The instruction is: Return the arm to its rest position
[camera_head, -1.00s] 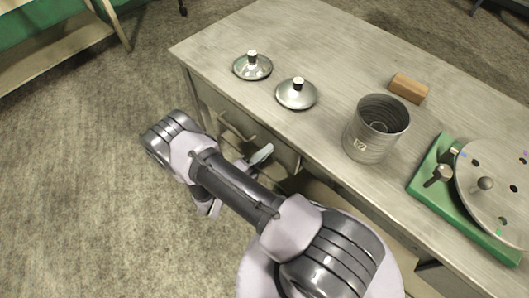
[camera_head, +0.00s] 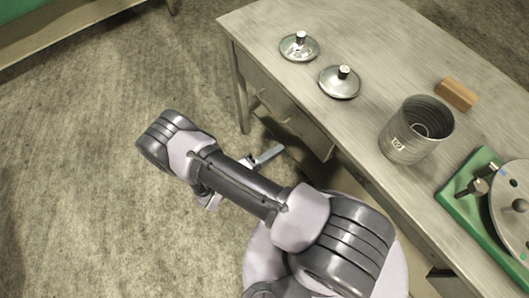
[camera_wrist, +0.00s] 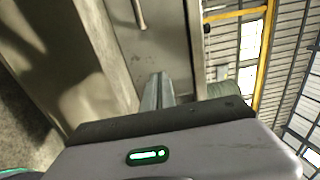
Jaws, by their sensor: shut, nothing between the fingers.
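My gripper (camera_head: 268,154) shows partly beyond my folded arm in the head view, in front of the grey desk (camera_head: 330,25) and apart from it. In the wrist view my gripper's fingers (camera_wrist: 157,92) are shut together with nothing between them. They point toward the desk's drawer front. My arm reaches across the lower middle of the head view and hides part of the gripper and the floor.
The desk bears two metal lids (camera_head: 299,46) (camera_head: 340,82), a ribbed metal canister (camera_head: 413,130), a wooden block (camera_head: 457,95) and a green base (camera_head: 478,205) with a round disc (camera_head: 512,190). Open floor (camera_head: 80,220) lies left of the arm.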

